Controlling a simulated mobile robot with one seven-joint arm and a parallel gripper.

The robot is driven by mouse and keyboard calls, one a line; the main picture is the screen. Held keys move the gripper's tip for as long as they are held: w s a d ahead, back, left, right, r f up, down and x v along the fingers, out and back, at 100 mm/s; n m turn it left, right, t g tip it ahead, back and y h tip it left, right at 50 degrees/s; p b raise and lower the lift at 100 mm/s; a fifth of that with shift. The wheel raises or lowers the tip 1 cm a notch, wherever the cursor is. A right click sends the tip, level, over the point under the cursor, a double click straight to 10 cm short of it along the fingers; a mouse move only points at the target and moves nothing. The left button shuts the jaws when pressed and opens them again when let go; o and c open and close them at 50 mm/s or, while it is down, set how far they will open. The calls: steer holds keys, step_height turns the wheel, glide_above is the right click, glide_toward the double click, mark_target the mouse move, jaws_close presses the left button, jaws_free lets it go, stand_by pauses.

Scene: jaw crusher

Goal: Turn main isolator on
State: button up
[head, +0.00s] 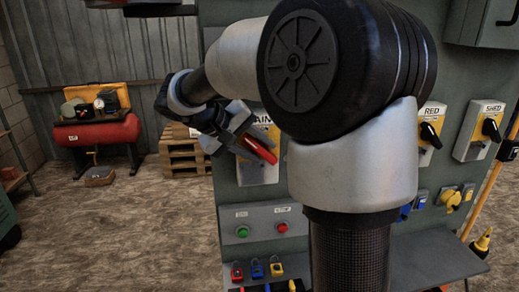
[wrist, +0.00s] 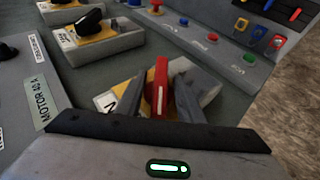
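The main isolator is a grey box with a yellow plate (head: 270,132) and a red handle (head: 260,150), on the green-grey panel. Its label is partly covered, with "AIN" readable. In the wrist view the red handle (wrist: 160,86) stands up between the two fingers of my gripper (wrist: 162,82). The fingers are spread, one on each side of the handle, with a small gap visible on the right. In the head view my gripper (head: 241,136) is at the handle's upper left, and my arm hides part of the panel.
Right of it are the RED isolator (head: 430,133) and SHED isolator (head: 483,130), with black handles. Below sit a green button (head: 242,231) and red button (head: 282,227), and several coloured padlocks. A red compressor (head: 97,131) and wooden pallets (head: 184,156) stand left.

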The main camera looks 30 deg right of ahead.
steer(key=shift+d+f, duration=0.15)
steer(key=shift+c, duration=0.4)
jaws_close()
